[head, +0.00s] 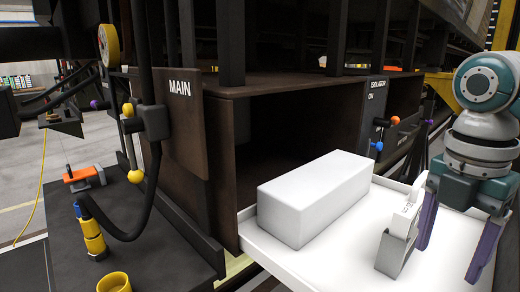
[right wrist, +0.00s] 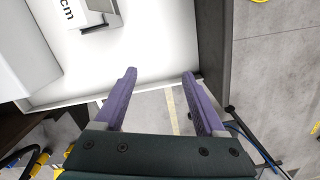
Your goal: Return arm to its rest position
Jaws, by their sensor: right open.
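My right gripper (head: 446,262) comes in from the right with its two purple fingers apart and nothing between them. It hangs over the front right of a white tray (head: 345,265). A small white and grey device (head: 396,246) stands on the tray just left of the fingers. In the right wrist view the open fingers (right wrist: 159,75) point past the tray's edge, and the device (right wrist: 92,14) lies beyond them, apart. My left gripper is not in view.
A large white block (head: 313,197) sits on the tray, which juts from a dark open compartment (head: 270,125). A panel marked MAIN (head: 180,110) and a panel marked ISOLATOR (head: 376,100) flank it. A dark bench at left holds an orange tool (head: 84,178) and a yellow ring (head: 114,283).

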